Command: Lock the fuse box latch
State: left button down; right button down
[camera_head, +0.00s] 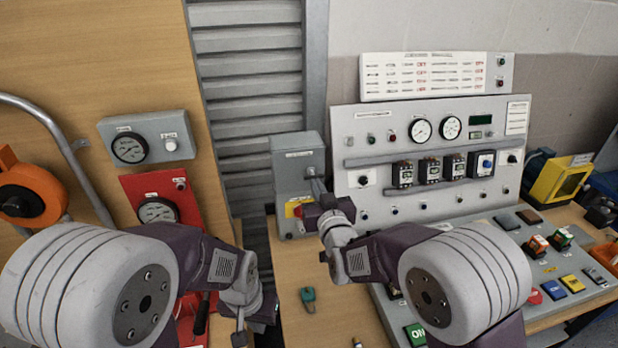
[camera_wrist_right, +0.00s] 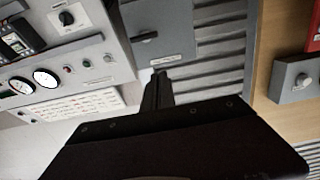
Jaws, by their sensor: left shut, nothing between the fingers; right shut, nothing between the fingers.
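The grey fuse box (camera_head: 297,162) stands on the bench at the left end of the control panel, with its door shut. In the right wrist view, the fuse box (camera_wrist_right: 178,45) carries a dark latch handle (camera_wrist_right: 145,37) on its face. My right gripper (camera_head: 315,178) is shut and empty in front of the box. In the wrist view its fingertips (camera_wrist_right: 159,74) overlap the box's edge, apart from the latch handle; I cannot tell whether they touch the box. My left gripper (camera_head: 240,338) is shut and empty, low at the left, away from the box.
The control panel (camera_head: 345,133) with gauges and switches stands right of the box. A red panel (camera_head: 142,190) and a grey gauge box (camera_head: 150,125) are on the wooden wall at left. A small teal-handled item (camera_head: 308,297) lies on the bench. A button console (camera_head: 545,275) fills the right.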

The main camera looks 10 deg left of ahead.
jog(key=w+a+f+p, duration=0.3)
jog(key=w+f+p, duration=0.1)
jog(key=w, duration=0.5)
jog(key=shift+a+f, duration=0.15)
jog(key=shift+a, duration=0.25)
jog(key=shift+w, duration=0.1)
jog(key=shift+w+f, duration=0.1)
